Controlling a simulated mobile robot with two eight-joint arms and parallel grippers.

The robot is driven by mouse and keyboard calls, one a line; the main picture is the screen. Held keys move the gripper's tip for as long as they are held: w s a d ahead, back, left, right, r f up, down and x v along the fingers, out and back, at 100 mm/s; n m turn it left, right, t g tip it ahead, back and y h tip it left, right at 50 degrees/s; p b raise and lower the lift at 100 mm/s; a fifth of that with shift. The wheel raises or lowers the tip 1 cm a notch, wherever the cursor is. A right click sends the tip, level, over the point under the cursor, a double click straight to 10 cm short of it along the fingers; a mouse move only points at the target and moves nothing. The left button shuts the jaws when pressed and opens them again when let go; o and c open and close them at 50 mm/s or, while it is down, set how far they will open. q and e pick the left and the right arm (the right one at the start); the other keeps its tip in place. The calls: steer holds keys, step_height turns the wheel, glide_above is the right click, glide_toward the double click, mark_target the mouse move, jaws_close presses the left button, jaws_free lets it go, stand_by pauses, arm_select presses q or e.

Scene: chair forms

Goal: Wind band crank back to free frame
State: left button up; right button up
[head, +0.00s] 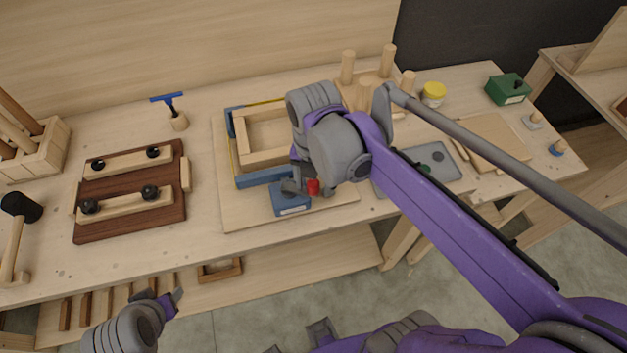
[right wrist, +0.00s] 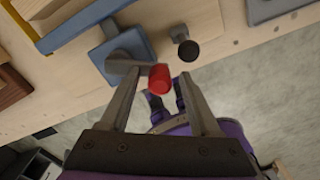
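The light wooden frame (head: 240,135) lies on a board on the bench, with a yellow band and blue corner pieces around it. A blue band block (head: 290,205) sits at its near edge; it also shows in the right wrist view (right wrist: 112,49). Its grey crank arm carries a red knob (head: 313,187). In the right wrist view the red knob (right wrist: 159,78) stands between the spread fingers of my right gripper (right wrist: 160,80), with gaps visible on both sides. My right forearm hides part of the frame. My left gripper (head: 166,293) is open and empty in front of the bench.
A brown board with clamped wooden strips (head: 130,195) and a mallet (head: 16,225) lie left. A grey tray (head: 440,157), yellow-lidded jar (head: 433,94) and green box (head: 508,88) are right. A black-topped post (right wrist: 187,48) stands near the crank.

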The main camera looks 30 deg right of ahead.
arm_select(q)
steer(key=shift+w+r+p, duration=0.15)
steer(key=shift+r+p, duration=0.2)
steer(key=shift+r, duration=0.1)
arm_select(e)
step_height(320, 180, up, 11)
steer(key=shift+s+f, duration=0.1)
steer(key=shift+f, duration=0.05)
stand_by(0.5)
